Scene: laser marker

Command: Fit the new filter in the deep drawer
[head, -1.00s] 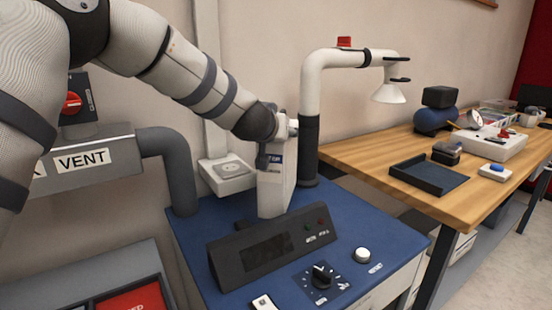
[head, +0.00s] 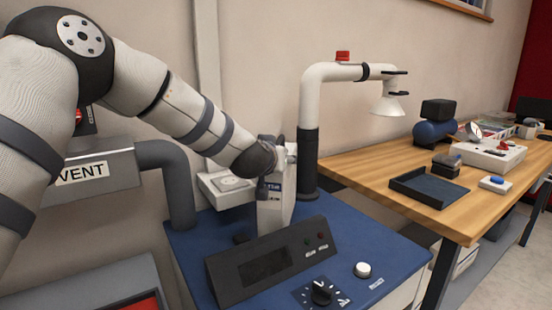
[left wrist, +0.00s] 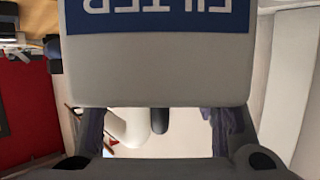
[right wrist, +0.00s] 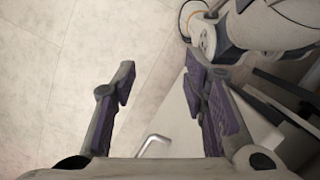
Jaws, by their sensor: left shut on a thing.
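My left gripper (head: 276,150) is shut on the upper part of the filter (head: 272,212), a pale upright block with a blue label. The filter is over the blue top of the machine, behind its dark console; I cannot tell whether its base touches the top. In the left wrist view the filter (left wrist: 160,70) fills the upper middle, with a "FILTER" label turned over. My right gripper (right wrist: 160,70) is open and empty over pale floor, in the right wrist view only. The deep drawer cannot be made out for certain.
The dark console (head: 268,262) stands in front of the filter. A white extraction arm (head: 312,100) rises close to its right, and a grey pipe (head: 178,190) stands left. A wooden bench (head: 450,215) is at right. A metal handle (right wrist: 152,143) shows below my right gripper.

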